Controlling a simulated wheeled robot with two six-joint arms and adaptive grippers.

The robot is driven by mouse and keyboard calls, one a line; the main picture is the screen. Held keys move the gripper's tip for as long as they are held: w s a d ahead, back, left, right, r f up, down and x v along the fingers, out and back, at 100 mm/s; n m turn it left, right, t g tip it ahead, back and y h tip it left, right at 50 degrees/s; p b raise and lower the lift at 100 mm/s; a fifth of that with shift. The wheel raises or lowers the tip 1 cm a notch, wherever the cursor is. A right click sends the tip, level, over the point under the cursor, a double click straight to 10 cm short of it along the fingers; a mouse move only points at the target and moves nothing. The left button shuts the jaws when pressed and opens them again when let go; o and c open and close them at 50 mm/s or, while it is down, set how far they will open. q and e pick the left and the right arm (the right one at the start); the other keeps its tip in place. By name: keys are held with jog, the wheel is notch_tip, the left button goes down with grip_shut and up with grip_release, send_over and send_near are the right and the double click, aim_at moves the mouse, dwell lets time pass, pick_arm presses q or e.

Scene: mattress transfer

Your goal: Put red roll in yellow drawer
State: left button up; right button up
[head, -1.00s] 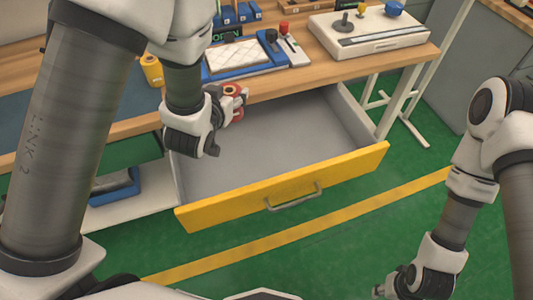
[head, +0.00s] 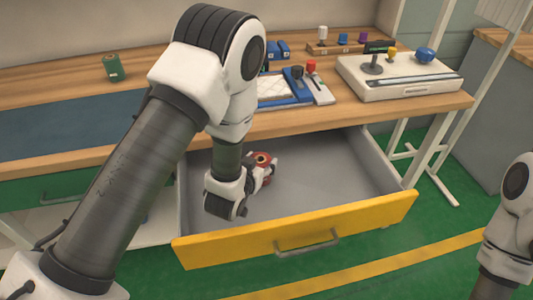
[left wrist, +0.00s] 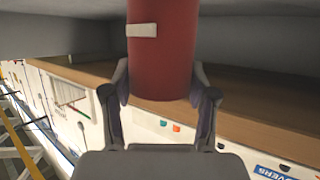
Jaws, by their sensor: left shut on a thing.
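The yellow drawer (head: 345,226) is pulled out below the bench top, and its grey inside shows around my arm. My left gripper (head: 258,172) is over the left part of the open drawer, partly hidden by its own wrist. It is shut on the red roll (head: 267,157), of which only a part shows in the head view. In the left wrist view the red roll (left wrist: 163,65) stands between the two fingers, with a white label on its side. I cannot tell whether the roll touches the drawer floor. My right gripper is outside the frames.
The wooden bench top (head: 215,133) runs above the drawer. A green roll (head: 113,67) stands on it at the left, and a white control box (head: 400,78) at the right. A closed green drawer (head: 62,188) is left of the yellow one. The yellow drawer's right part is clear.

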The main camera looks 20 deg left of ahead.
aim_at(266, 153)
pick_arm(q)
jog(key=w, duration=0.4)
jog(key=shift+w+f, duration=0.3)
jog(key=shift+w, duration=0.05)
jog(key=shift+f, duration=0.3)
jog(key=o, duration=1.4)
jog(key=shift+f, duration=0.15)
jog(key=shift+c, duration=0.2)
jog(key=shift+r+p, duration=0.25)
jog(key=shift+p, duration=0.05)
jog(key=v, duration=0.7)
jog(key=shift+s, duration=0.3)
